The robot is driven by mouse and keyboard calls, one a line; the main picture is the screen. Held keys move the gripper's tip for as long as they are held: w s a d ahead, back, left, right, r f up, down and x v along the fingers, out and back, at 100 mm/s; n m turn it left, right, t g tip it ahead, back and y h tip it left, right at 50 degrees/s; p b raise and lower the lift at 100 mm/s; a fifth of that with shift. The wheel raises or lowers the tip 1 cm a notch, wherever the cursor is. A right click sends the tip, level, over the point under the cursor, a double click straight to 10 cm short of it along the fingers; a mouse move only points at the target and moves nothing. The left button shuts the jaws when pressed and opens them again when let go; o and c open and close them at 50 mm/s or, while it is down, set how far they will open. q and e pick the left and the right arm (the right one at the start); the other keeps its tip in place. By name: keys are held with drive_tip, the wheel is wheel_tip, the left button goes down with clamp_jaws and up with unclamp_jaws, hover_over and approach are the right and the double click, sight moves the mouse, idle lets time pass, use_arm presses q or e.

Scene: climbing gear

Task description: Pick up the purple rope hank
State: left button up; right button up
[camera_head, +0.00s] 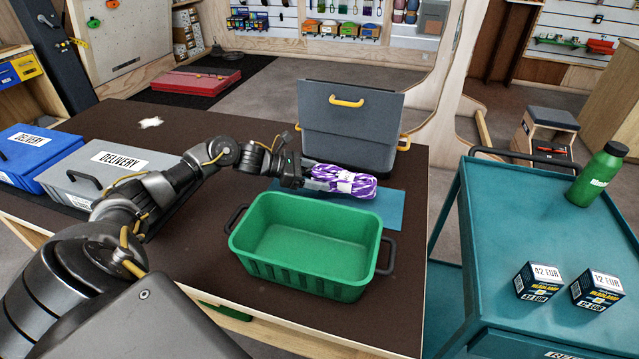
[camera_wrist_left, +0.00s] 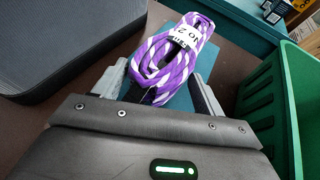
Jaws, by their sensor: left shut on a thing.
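The purple and white rope hank (camera_head: 343,181) with a white label band is at the far side of the table, over a blue mat (camera_head: 392,208). My left gripper (camera_head: 306,176) is shut on the hank's near end. In the left wrist view the hank (camera_wrist_left: 178,62) lies between the two fingers (camera_wrist_left: 160,90), its label facing the camera. I cannot tell whether the hank is clear of the mat. My right gripper is not in view.
An empty green crate (camera_head: 305,262) stands just in front of the hank. A grey case with a yellow handle (camera_head: 349,127) stands behind it. Grey (camera_head: 100,172) and blue (camera_head: 34,150) delivery boxes are at left. A teal cart (camera_head: 520,225) with two small boxes and a green bottle (camera_head: 598,176) stands at right.

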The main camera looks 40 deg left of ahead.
use_arm(q)
drive_tip(key=s+a+r+p, duration=0.6)
drive_tip(key=s+r+p, duration=0.3)
drive_tip(key=s, duration=0.3)
drive_tip(key=shift+a+r, duration=0.2)
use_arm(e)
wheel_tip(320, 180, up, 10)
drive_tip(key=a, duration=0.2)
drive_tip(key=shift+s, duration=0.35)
